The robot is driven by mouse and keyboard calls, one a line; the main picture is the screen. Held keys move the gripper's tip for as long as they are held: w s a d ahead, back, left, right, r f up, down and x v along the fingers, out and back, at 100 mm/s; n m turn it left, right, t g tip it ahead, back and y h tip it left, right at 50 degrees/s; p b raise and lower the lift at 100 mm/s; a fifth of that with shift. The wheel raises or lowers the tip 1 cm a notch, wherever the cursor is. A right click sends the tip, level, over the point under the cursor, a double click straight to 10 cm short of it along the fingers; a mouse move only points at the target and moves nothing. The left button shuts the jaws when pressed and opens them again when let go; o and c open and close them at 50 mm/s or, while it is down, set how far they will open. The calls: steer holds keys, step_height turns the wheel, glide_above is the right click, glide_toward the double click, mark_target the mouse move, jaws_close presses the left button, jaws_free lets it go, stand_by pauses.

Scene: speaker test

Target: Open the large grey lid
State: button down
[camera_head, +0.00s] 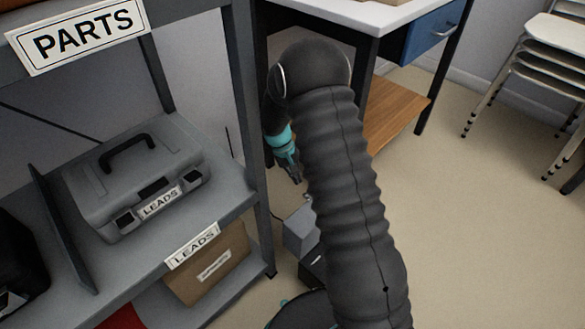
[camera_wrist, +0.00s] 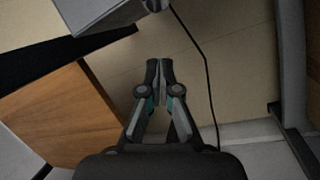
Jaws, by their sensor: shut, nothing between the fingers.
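A grey case (camera_head: 140,180) labelled LEADS sits on the shelf at the left of the head view. Its large grey lid (camera_head: 105,180) is down, with a black handle (camera_head: 127,150) on top and latches at the front. My gripper (camera_head: 296,178) hangs to the right of the shelf post, well apart from the case. In the wrist view my gripper (camera_wrist: 160,64) is shut and empty, with its fingertips together over the floor. The case is not recognisable in the wrist view.
A grey shelf post (camera_head: 247,130) stands between my gripper and the case. A cardboard box (camera_head: 208,268) sits on the lower shelf. A white-topped desk (camera_head: 340,12) stands behind my arm, and stacked chairs (camera_head: 548,60) at the right. The floor at the right is mostly clear.

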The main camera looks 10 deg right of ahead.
steer(key=s, duration=0.4)
steer(key=shift+d+f, duration=0.3)
steer(key=shift+d, duration=0.1)
